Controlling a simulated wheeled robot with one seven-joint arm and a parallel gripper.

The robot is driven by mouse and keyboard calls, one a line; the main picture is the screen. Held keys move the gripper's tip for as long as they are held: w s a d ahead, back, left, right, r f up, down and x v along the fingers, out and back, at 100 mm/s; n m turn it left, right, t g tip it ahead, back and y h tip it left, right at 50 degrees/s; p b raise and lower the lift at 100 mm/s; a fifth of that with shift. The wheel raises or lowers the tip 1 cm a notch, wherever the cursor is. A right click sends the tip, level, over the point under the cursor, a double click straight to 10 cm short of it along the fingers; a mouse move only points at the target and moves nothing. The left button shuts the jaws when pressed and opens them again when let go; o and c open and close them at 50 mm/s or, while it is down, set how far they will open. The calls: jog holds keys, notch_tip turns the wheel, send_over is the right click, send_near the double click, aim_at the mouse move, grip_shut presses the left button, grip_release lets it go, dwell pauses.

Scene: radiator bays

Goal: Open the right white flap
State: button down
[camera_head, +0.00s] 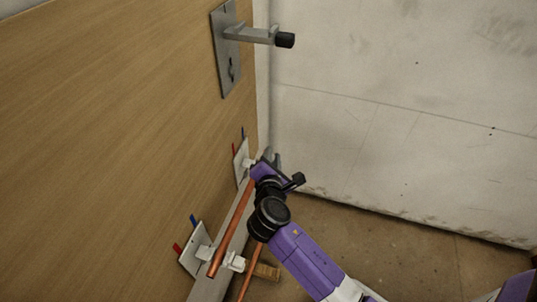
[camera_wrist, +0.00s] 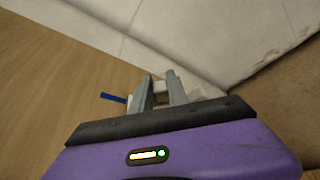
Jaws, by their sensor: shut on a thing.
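The right white flap sits on a small white plate (camera_head: 241,161) with a red and a blue mark, at the far end of the wooden panel. My gripper (camera_head: 268,157) is at this plate, seen partly behind my arm. In the wrist view its two grey fingers (camera_wrist: 161,92) are closed on the right white flap (camera_wrist: 160,86), of which only a little shows between and beside them. The blue mark (camera_wrist: 112,97) lies just left of the fingers. The left white flap (camera_head: 234,262) sits on the nearer plate (camera_head: 194,248), apart from my gripper.
Copper pipes (camera_head: 229,230) run along the panel, close to my arm. A grey door handle (camera_head: 250,34) with a black end juts out above. A pale wall (camera_head: 400,90) stands close behind. Brown floor (camera_head: 400,245) to the right is clear.

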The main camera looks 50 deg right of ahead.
jog(key=m+b, duration=0.1)
jog(key=b, duration=0.1)
jog(key=s+f+m+t+b, duration=0.1)
jog(key=shift+s+d+f+m+t+b, duration=0.1)
jog(key=shift+d+f+m+t+b, duration=0.1)
jog(key=shift+f+m+t+b, duration=0.15)
jog(key=m+b, duration=0.1)
jog(key=b, duration=0.1)
jog(key=m+t+b, duration=0.1)
jog(key=b, duration=0.1)
jog(key=shift+s+d+f, duration=0.1)
jog(key=shift+s+f, duration=0.05)
jog(key=shift+s, duration=0.1)
jog(key=shift+s+m+h+b, duration=0.1)
jog(key=shift+m+h+b, duration=0.35)
jog(key=shift+b, duration=0.2)
